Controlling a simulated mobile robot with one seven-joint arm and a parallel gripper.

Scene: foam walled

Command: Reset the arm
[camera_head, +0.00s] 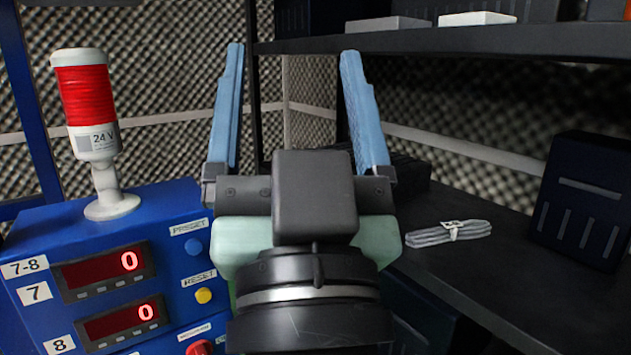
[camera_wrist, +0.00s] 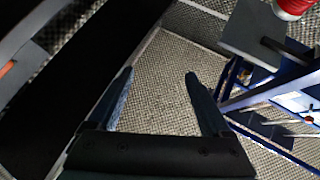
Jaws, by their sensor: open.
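My gripper (camera_head: 296,62) is open, with its two blue fingers spread wide apart and pointing up and away in the head view. Nothing is between the fingers. In the wrist view my gripper (camera_wrist: 158,80) is also open and empty, with woven wall or floor covering behind it. My dark wrist hides part of the middle of the head view.
A blue control box (camera_head: 175,262) with red displays and buttons stands at left, carrying a red signal lamp (camera_head: 84,97). At right, a dark shelf unit (camera_head: 470,42) holds a bundled grey cable (camera_head: 448,233) and a dark box (camera_head: 583,200). Foam walls stand behind.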

